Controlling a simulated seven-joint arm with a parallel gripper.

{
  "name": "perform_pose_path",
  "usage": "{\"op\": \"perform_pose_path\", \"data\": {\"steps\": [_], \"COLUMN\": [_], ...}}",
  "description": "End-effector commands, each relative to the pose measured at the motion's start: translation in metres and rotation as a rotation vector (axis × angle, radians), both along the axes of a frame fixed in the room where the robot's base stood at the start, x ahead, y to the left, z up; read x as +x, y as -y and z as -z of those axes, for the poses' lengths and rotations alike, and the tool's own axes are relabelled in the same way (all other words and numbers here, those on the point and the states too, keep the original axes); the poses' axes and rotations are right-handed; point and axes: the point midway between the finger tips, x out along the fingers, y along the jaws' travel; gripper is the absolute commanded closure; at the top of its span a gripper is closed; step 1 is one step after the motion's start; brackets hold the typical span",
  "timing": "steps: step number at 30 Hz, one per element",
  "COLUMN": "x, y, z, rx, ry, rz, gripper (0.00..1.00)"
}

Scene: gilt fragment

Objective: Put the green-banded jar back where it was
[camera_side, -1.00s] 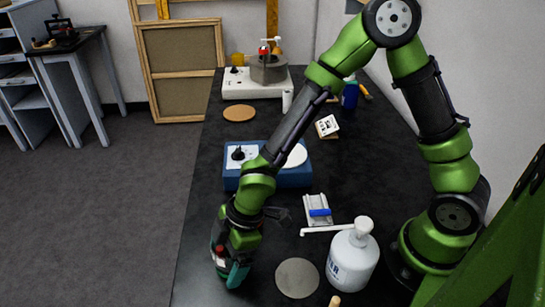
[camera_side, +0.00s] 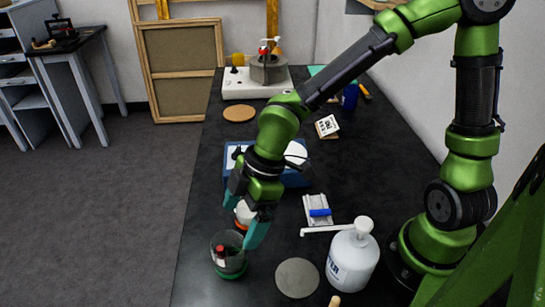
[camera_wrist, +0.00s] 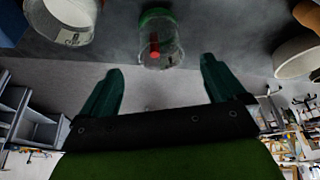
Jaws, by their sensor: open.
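The green-banded jar (camera_side: 229,262) is clear glass with a green band at its base and a red item inside. It stands upright on the black bench near its left front edge. The wrist view also shows the jar (camera_wrist: 160,42), apart from the fingers. My gripper (camera_side: 245,218) is open and empty, above and behind the jar in the side view. In the wrist view both fingers of my gripper (camera_wrist: 160,80) are spread with nothing between them. A second vessel with an orange band (camera_side: 243,214) stands behind the jar, partly hidden by my gripper.
A grey disc (camera_side: 297,278) lies bare right of the jar, with a white pump bottle (camera_side: 353,262) beyond it. A blue-and-white device (camera_side: 300,178) and a small rack with a blue piece (camera_side: 318,210) are behind. A cork disc (camera_side: 239,113) lies empty farther back.

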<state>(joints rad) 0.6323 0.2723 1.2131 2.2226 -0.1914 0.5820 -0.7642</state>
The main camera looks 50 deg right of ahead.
Motion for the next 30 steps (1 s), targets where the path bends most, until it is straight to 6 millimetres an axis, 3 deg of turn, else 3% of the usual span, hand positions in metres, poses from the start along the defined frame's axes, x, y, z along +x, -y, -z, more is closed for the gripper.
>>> {"op": "perform_pose_path", "data": {"steps": [8,13,17,21,25,30], "x": [-0.002,-0.003,-0.010,-0.029,-0.048,-0.063], "y": [0.014,0.067,0.113,0.147,0.165,0.175], "z": [-0.004,-0.009,-0.043,-0.087,-0.115,-0.130], "rx": [-0.042,-0.162,-0.148,0.024,0.233,0.405], "ry": [-0.007,-0.002,0.046,0.078,0.049,-0.011], "rz": [0.058,0.369,0.726,1.073,1.288,1.415], "gripper": [0.03,0.03,0.03,0.03,0.03,0.03]}}
